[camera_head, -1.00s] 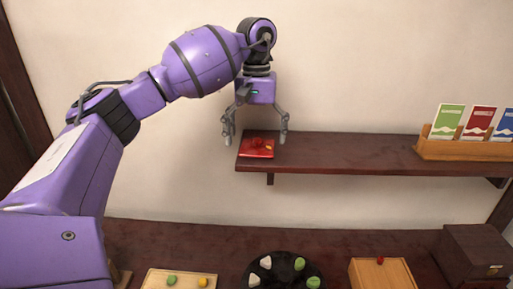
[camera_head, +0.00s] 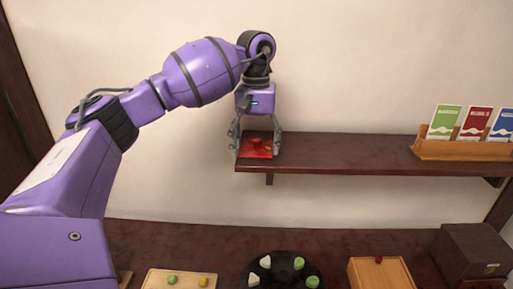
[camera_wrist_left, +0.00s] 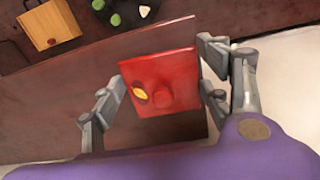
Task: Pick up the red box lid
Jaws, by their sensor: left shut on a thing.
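The red box lid (camera_head: 258,153) is a flat square with a round red knob and a small yellow mark. It is at the left end of the dark wall shelf (camera_head: 340,156). My left gripper (camera_head: 256,149) points down over it, shut on the lid with one finger at each of two opposite sides. In the left wrist view the lid (camera_wrist_left: 180,68) sits between the fingers (camera_wrist_left: 164,84). Whether it still rests on the shelf is hard to tell. My right gripper is not in view.
A wooden holder (camera_head: 465,151) with green, red and blue cards stands at the shelf's right. On the lower table are a light board (camera_head: 187,283), a black round tray (camera_head: 283,283), a wooden box (camera_head: 380,274) and a dark box (camera_head: 470,251). The shelf's middle is clear.

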